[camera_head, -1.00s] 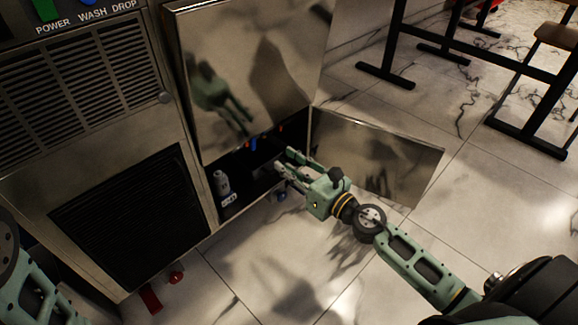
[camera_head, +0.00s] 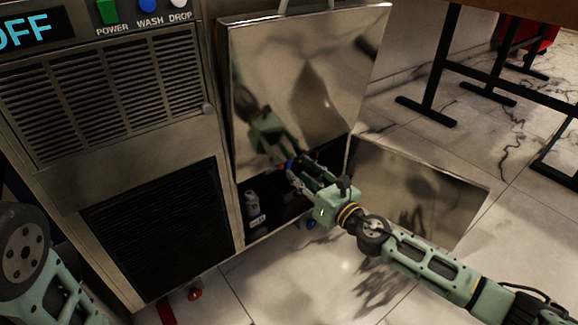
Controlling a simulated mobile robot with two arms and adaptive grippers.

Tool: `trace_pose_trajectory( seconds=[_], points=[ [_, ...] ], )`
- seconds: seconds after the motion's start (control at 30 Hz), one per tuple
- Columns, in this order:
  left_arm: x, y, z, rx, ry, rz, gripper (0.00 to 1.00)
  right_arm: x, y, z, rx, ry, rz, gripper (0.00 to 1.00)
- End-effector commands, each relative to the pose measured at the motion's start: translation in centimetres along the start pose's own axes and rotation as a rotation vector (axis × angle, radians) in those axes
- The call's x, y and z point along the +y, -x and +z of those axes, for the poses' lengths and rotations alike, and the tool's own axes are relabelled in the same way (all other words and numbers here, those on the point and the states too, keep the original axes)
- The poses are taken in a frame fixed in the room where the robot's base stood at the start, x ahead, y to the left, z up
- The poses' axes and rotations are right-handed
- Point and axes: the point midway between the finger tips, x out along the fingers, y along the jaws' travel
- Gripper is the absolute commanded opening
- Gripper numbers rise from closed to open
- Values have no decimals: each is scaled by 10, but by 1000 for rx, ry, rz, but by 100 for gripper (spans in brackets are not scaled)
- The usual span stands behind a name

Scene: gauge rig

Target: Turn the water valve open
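The machine's low compartment (camera_head: 267,205) is dark inside, with its lower panel swung open to the right. A small blue part (camera_head: 290,164) shows at the back of the compartment, with a small red part (camera_head: 309,155) beside it. They look like valve handles, but are too small to tell how they are turned. My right gripper (camera_head: 297,171) reaches into the opening, its fingers apart and close to the blue part. I cannot tell whether they touch it. My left arm shows at the lower left; its gripper is out of view.
A grey bottle (camera_head: 252,207) stands at the compartment's left side. The open metal panel (camera_head: 415,190) stands right of my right gripper. A shiny upper panel (camera_head: 300,85) hangs over the opening. A red object (camera_head: 194,294) lies on the floor. Dark table legs stand at the upper right.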

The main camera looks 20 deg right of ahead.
Motion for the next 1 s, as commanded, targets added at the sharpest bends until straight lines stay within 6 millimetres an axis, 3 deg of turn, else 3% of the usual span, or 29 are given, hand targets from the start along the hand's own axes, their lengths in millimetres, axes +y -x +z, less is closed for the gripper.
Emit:
trace_pose_trajectory(
  seconds=[0.2, 0.4, 0.8, 1.0],
  points=[
    [1, 8, 0, -6, 1, -3, 31, 0, -32, 0, -3, 1, 1, 31],
    [2, 15, 2, -16, 1, -4, 31, 0, -51, 0, -2, 1, 1, 31],
    [2, 16, 3, -19, 0, -4, 31, 0, -57, 0, -1, 1, 1, 31],
    [2, 16, 2, -17, 0, -3, 31, 0, -57, 0, -1, 1, 1, 15]
  ],
)
